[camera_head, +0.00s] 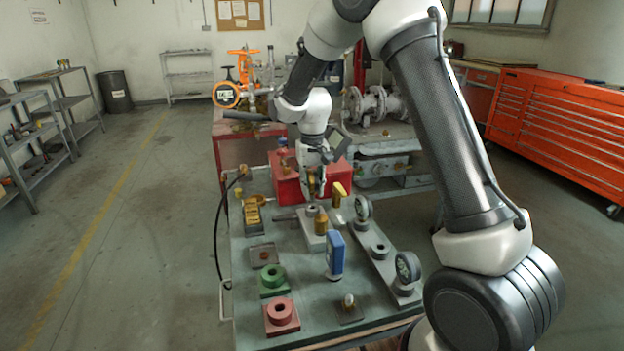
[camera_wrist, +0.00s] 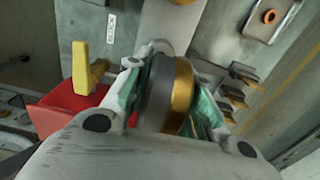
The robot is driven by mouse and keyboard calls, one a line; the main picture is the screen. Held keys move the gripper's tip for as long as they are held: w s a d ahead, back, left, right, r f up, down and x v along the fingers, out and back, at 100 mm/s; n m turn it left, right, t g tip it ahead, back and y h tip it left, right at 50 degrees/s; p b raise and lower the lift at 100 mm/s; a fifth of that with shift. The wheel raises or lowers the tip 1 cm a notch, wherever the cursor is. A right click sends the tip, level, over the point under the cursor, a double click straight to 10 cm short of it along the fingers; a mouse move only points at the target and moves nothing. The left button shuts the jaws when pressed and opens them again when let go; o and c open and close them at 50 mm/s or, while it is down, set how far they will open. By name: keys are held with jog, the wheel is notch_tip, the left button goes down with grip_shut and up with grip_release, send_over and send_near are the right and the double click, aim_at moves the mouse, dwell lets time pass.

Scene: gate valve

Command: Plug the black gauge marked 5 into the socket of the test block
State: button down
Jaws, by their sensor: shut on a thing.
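My gripper (camera_head: 316,185) is shut on a round dark grey and brass thing (camera_wrist: 170,95), seen edge-on between the fingers in the wrist view. Its face and any mark are hidden, so I cannot tell whether it is the black gauge marked 5. In the head view, my gripper hangs above the far middle of the bench. Just below it is a light grey block (camera_head: 311,243), perhaps the test block, with a brass fitting (camera_head: 321,224) and a round grey top part beside it. Two dial gauges, one far (camera_head: 362,206) and one near (camera_head: 407,267), stand on a grey rail at the right.
The rail has a bare ring seat (camera_head: 380,249) between the gauges. A blue meter (camera_head: 335,252) stands mid-bench. Green (camera_head: 273,277) and red (camera_head: 281,311) ring blocks are at the front left. A red box (camera_head: 287,187) and a yellow handle (camera_head: 338,192) are close to my gripper.

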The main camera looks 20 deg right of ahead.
aim_at(312, 200)
jog(key=shift+f, duration=0.4)
jog(key=shift+f, duration=1.8)
dwell(0.9)
jog(key=c, duration=1.1)
grip_release()
jog(key=shift+c, duration=0.2)
notch_tip(312, 200, up, 12)
jog(key=shift+f, duration=0.1)
